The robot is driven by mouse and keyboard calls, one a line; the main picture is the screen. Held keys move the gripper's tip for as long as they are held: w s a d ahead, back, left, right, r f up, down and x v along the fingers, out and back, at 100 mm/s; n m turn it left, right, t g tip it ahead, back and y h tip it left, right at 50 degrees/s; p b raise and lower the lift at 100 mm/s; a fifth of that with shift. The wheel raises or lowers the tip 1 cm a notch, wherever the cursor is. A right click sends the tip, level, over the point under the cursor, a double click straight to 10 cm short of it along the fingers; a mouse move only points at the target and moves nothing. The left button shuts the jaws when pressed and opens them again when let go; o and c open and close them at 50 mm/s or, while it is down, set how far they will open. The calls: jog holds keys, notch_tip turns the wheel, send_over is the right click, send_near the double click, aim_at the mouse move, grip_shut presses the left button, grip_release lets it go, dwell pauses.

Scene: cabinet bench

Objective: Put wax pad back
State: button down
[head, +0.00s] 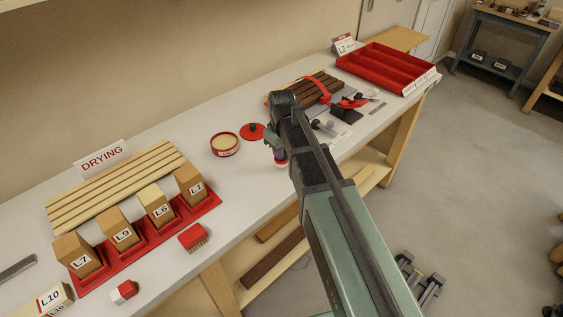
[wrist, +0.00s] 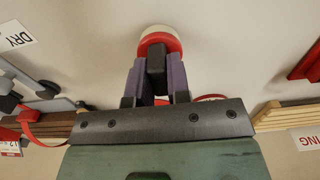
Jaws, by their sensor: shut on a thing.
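My gripper (wrist: 156,80) is shut on the wax pad (wrist: 160,38), a round red piece with a pale white face, which shows beyond the fingertips in the wrist view. In the head view the pad (head: 281,163) shows partly, below my gripper (head: 277,147) near the bench's front edge. My arm hides part of that area. An open round red tin (head: 226,152) with a pale yellow filling stands to the left of my gripper. A red lid (head: 252,131) with a dark knob lies on the bench beside the tin.
A red holder (head: 130,262) with several labelled wooden blocks and a slatted drying rack (head: 115,185) stand on the left. A red brush (head: 193,236) and a red-and-white block (head: 125,291) lie in front. Clamped dark slats (head: 318,88) and a red tray (head: 388,68) are at the back right.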

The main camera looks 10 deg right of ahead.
jog(key=shift+f, duration=0.95)
jog(key=shift+r, duration=0.3)
jog(key=shift+f, duration=0.25)
jog(key=c, duration=1.1)
grip_release()
jog(key=shift+r, duration=0.1)
notch_tip(320, 180, up, 13)
jog(key=p, duration=1.3)
jog(key=s+m, duration=0.2)
jog(key=s, duration=0.3)
jog(key=s+m, duration=0.2)
jog(key=s, duration=0.4)
jog(key=s+m, duration=0.1)
jog(key=s, duration=0.5)
jog(key=shift+s+f+m+b, duration=0.15)
jog(key=shift+f+m+b, duration=0.2)
jog(key=shift+m+b, duration=0.05)
